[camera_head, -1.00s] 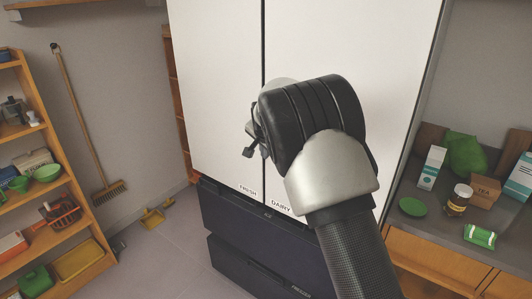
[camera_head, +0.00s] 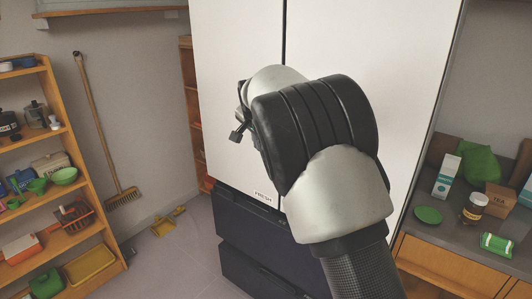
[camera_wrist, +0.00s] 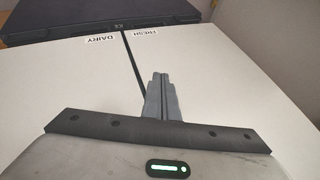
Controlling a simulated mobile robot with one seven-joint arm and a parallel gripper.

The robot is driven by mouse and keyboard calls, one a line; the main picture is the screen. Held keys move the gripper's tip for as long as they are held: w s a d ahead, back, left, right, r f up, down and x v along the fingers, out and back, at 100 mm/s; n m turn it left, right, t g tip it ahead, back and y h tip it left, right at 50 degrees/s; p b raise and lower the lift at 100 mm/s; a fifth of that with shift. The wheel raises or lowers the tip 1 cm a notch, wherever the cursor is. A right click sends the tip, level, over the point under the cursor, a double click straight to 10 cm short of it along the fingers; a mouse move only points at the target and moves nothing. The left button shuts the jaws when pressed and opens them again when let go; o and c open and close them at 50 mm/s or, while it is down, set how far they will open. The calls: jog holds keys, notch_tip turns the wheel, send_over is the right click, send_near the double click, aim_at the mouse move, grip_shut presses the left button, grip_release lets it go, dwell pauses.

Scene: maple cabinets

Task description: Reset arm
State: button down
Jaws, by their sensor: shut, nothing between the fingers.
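My arm is raised in front of a fridge with white upper doors (camera_head: 235,90) and dark lower drawers (camera_head: 245,240). The doors look shut, with a dark seam between them. My gripper (camera_wrist: 160,82) has its grey fingers together and empty, over the white doors in the wrist view. In the head view only a small dark part of it (camera_head: 238,128) shows left of my wrist; my arm hides the rest. The wrist view shows the FRESH label (camera_wrist: 145,33) and the DAIRY label (camera_wrist: 98,40). I cannot tell whether the fingers touch the door.
A wooden shelf (camera_head: 85,175) with bowls and bottles stands at the left. A broom (camera_head: 95,125) leans on the wall, and a yellow dustpan (camera_head: 168,222) lies on the floor. A counter (camera_head: 460,239) at the right holds a carton, a jar and boxes. Open floor (camera_head: 175,260) lies left of the fridge.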

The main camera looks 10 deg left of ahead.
jog(key=shift+a+r, duration=0.1)
jog(key=shift+r, duration=0.05)
jog(key=s+d+r+n, duration=0.1)
jog(key=s+d+r, duration=0.2)
jog(key=s+d, duration=0.3)
jog(key=s+d+r+n+g, duration=0.1)
jog(key=s+d+r, duration=0.3)
jog(key=s+d, duration=0.3)
jog(key=s+d+r+n, duration=0.1)
jog(key=s+d+r, duration=0.2)
jog(key=s+d, duration=0.3)
jog(key=s+d+f+n, duration=0.2)
jog(key=s+d+f, duration=0.1)
jog(key=s, duration=0.9)
jog(key=s+d+f+n+h, duration=0.1)
jog(key=s+d, duration=0.3)
jog(key=s, duration=0.8)
jog(key=shift+s+d+f+n+g+p, duration=0.3)
jog(key=shift+d+f+n+g, duration=0.1)
jog(key=shift+f+n, duration=0.4)
jog(key=shift+w+f, duration=0.1)
